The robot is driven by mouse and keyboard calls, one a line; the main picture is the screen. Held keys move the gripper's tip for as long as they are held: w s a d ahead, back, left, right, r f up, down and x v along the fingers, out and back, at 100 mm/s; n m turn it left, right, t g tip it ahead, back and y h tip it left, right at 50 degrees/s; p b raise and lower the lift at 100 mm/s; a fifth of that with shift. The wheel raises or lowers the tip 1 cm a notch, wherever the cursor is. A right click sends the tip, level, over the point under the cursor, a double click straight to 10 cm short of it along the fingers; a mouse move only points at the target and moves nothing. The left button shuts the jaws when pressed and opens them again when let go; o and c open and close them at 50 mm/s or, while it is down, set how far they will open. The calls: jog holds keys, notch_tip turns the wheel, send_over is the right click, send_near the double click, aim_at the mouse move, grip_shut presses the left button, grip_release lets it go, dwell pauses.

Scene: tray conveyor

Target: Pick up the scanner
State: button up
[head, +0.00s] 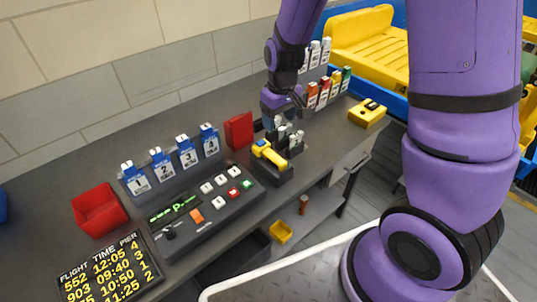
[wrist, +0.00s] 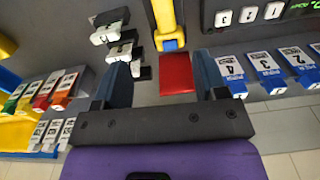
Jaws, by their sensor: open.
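The scanner (head: 269,155) is a yellow hand-held tool with a dark end. It lies on a dark cradle (head: 272,174) at the right end of the button console. In the wrist view the scanner (wrist: 166,20) is at the top centre, beyond the fingertips. My gripper (head: 281,122) is above the counter, just behind the scanner and apart from it. In the wrist view my gripper (wrist: 162,62) is open, with two dark blue fingers spread wide and nothing held. The fingertips are partly hidden in the head view.
A red block (head: 238,131) stands left of my gripper. Blue numbered tags (head: 187,153) and the console (head: 205,207) lie further left. Black-and-white pieces (wrist: 122,50) stand beside the scanner. Coloured tags (head: 323,92) and a yellow box (head: 367,112) are to the right.

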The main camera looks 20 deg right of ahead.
send_over(274, 155)
notch_tip(274, 155, down, 4)
jog(key=shift+g, duration=0.3)
jog(key=f, duration=0.6)
jog(key=shift+s+d, duration=0.1)
jog(key=shift+d, duration=0.1)
jog(key=shift+a+f, duration=0.15)
jog(key=shift+f, duration=1.2)
jog(key=shift+a+f, duration=0.1)
jog(key=shift+f, duration=1.2)
jog(key=c, duration=1.1)
jog(key=shift+c, duration=0.2)
jog(key=shift+r, duration=0.15)
